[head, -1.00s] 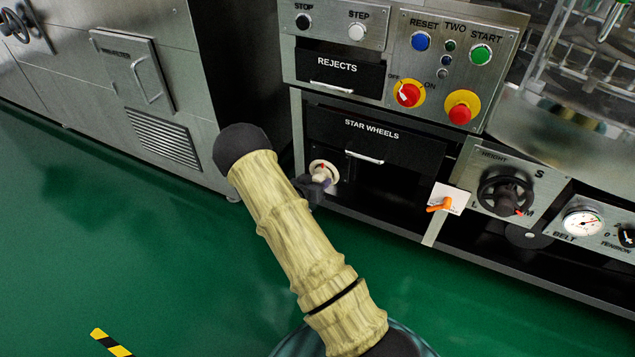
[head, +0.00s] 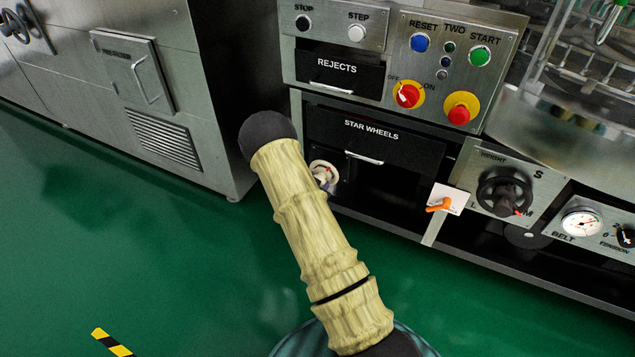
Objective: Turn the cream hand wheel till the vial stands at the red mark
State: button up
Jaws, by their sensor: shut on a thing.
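The cream hand wheel (head: 315,166) is small and sits on the machine front just left of the drawer handle, below the STAR WHEELS label. My arm's thick cream link stands in front of its lower left side. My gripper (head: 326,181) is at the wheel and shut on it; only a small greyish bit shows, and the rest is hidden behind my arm. I cannot make out the vial or tell where it stands relative to the red mark.
An orange lever (head: 440,204) and a black HEIGHT hand wheel (head: 505,192) are to the right. A control panel with a red stop button (head: 460,113) is above. A steel cabinet (head: 150,90) stands left.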

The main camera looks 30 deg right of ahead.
jog(key=m+t, duration=0.1)
jog(key=m, duration=0.1)
jog(key=m+t+y+b, duration=0.1)
jog(key=m, duration=0.1)
jog(key=shift+f+m+t, duration=0.15)
jog(key=shift+m+t, duration=0.15)
jog(key=shift+t, duration=0.1)
jog(key=shift+m+t+b, duration=0.55)
jog(key=shift+m+t, duration=0.05)
jog(key=shift+m, duration=0.4)
jog(key=shift+m+t+b, duration=0.4)
jog(key=shift+m+t, duration=0.3)
jog(key=shift+m, duration=0.6)
jog(key=o, duration=1)
jog(key=shift+c, duration=0.2)
jog(key=shift+s, duration=0.1)
jog(key=p+v, duration=0.5)
jog(key=v, duration=1.2)
jog(key=shift+s, duration=0.2)
